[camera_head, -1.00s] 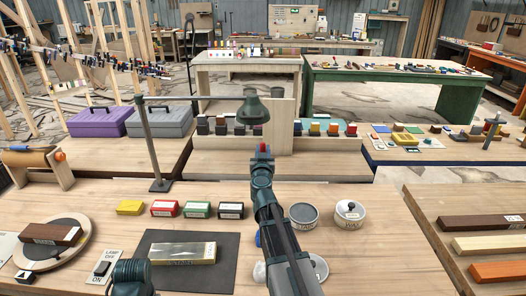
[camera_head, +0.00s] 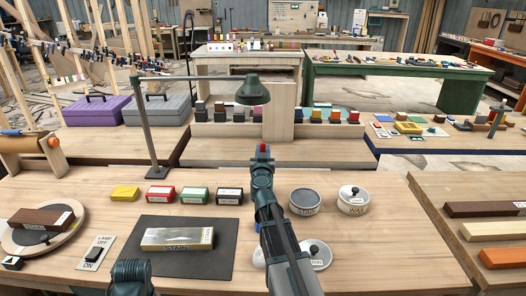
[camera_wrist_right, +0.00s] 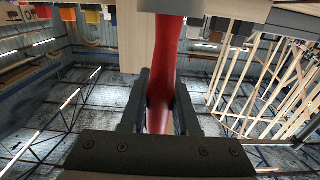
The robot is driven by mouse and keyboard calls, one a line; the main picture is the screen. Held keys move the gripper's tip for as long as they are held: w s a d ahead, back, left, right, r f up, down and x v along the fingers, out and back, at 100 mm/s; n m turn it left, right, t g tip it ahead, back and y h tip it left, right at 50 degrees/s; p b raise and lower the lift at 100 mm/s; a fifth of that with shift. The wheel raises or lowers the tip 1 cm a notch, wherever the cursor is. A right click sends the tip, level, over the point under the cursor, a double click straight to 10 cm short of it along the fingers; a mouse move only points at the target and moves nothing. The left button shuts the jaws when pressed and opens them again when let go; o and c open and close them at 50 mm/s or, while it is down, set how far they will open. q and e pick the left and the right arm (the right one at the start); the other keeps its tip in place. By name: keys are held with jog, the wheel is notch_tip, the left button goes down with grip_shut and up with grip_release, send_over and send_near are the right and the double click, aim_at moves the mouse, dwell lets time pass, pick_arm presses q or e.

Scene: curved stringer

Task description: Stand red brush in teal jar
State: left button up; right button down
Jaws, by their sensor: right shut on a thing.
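My right gripper (camera_wrist_right: 160,108) is shut on the red brush (camera_wrist_right: 166,50), whose red handle stands between the two fingers in the right wrist view. In the head view only a small red tip of the brush (camera_head: 263,148) shows at the end of my right arm, above the near bench. I cannot make out a teal jar for certain in either view. My left gripper is not in view; only a part of my left arm shows at the bottom left.
A lamp (camera_head: 150,135) stands at the back left of the near bench (camera_head: 390,225). Small coloured boxes (camera_head: 195,196), a dark mat (camera_head: 152,262) and round tins (camera_head: 305,202) lie around my right arm. Behind are an upright board (camera_head: 278,115) and a rack of coloured blocks.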

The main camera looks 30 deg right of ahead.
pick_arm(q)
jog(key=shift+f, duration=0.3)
pick_arm(e)
jog(key=shift+f, duration=0.3)
jog(key=c, duration=0.6)
grip_release()
